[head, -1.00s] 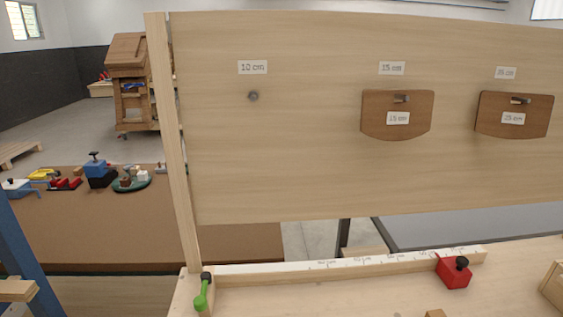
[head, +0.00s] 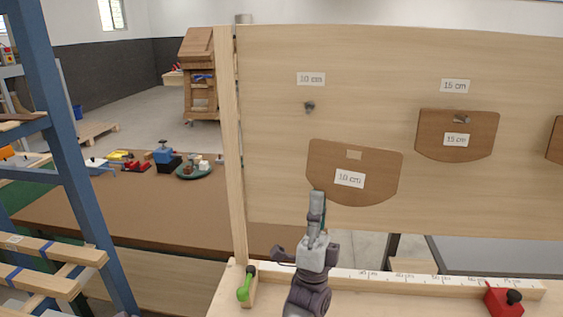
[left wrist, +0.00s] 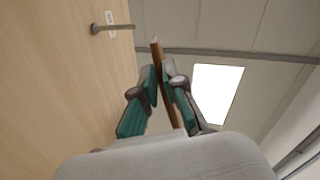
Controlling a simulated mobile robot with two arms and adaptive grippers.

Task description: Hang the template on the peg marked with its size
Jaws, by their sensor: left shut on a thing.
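The brown template (head: 325,178) has a label reading 10 cm and a small rectangular hole near its top edge. My left gripper (head: 317,205) is shut on its lower edge and holds it upright, slightly tilted, in front of the board. The bare peg (head: 309,106) under the 10 cm label (head: 311,79) is above the template, a little left of its hole. In the left wrist view the template (left wrist: 166,85) is edge-on between the fingers (left wrist: 162,80), apart from the board, with the peg (left wrist: 112,27) at upper left. My right gripper is out of view.
A 15 cm template (head: 480,132) hangs on the peg to the right. Below the board is a bench with a marked rail (head: 400,282), a green-handled clamp (head: 245,287) and a red block (head: 503,300). A blue rack (head: 62,150) stands at left.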

